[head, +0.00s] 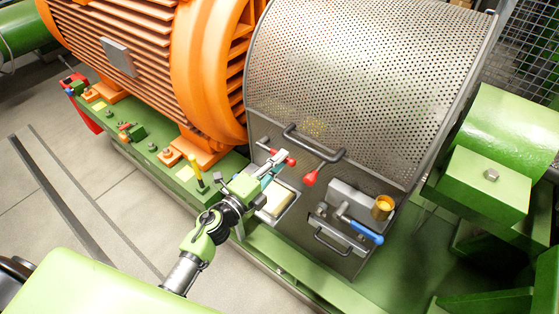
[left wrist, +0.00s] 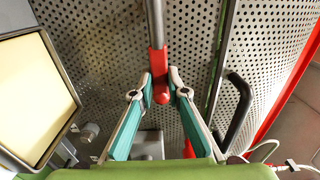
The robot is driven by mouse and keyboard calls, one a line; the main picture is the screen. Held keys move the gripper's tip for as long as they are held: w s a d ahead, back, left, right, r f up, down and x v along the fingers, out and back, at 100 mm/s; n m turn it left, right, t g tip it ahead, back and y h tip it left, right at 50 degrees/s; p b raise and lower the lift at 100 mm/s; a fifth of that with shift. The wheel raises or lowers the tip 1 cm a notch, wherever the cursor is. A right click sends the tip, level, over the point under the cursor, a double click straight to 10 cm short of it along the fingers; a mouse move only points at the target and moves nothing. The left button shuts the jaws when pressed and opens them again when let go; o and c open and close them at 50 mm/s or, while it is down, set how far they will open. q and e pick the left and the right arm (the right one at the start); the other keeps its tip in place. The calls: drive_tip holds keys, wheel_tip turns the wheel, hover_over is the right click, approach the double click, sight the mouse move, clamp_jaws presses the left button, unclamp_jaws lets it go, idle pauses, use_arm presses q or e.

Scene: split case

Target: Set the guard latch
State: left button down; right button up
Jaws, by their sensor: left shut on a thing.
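The perforated metal guard (head: 345,75) curves over the machine in the head view. On its lower front is a lever with a red grip (head: 289,160), which I take to be the guard latch. In the left wrist view its grey rod comes down from the top to the red grip (left wrist: 158,68). My left gripper (head: 277,167) is at this lever. Its fingertips (left wrist: 162,88) are shut on the red grip, one on each side. A second red knob (head: 310,178) is just right of the gripper. My right gripper is not in view.
A grey handle (head: 315,146) stands out from the guard close by. A box with a pale face (head: 277,202) sits just below the gripper. A blue-handled valve (head: 362,231) is at lower right. The orange motor (head: 205,70) is left; open floor (head: 60,180) lies in front.

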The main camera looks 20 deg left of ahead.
use_arm(q)
drive_tip(key=shift+r+n+p, duration=0.4)
drive_tip(key=shift+r+p, duration=0.15)
drive_tip(key=shift+p, duration=0.05)
drive_tip(key=a+r+n+p, duration=0.1)
drive_tip(key=r+n+p, duration=0.1)
drive_tip(key=n+p, duration=0.1)
drive_tip(key=w+a+r+n+p, duration=0.1)
drive_tip(key=r+n+p, duration=0.1)
drive_tip(key=n+p, duration=0.2)
drive_tip(key=a+r+n+p, duration=0.1)
drive_tip(key=r+n+p, duration=0.1)
drive_tip(key=n+p, duration=0.1)
drive_tip(key=shift+w+a+r, duration=0.2)
drive_tip(key=shift+w+a, duration=0.05)
drive_tip(key=shift+a, duration=0.15)
drive_tip(key=n, duration=0.1)
drive_tip(key=a+n+p, duration=0.1)
drive_tip(key=n, duration=0.1)
drive_tip(key=shift+w+a+r+p, duration=0.3)
drive_tip(key=shift+a+r, duration=0.05)
drive_tip(key=shift+w+a+r+n+p, duration=0.15)
drive_tip(key=shift+w+a+n, duration=0.1)
drive_tip(key=shift+a+n, duration=0.65)
drive_tip(key=shift+w+a+n+p, duration=0.2)
drive_tip(key=shift+a+n, duration=0.25)
drive_tip(key=shift+n, duration=0.75)
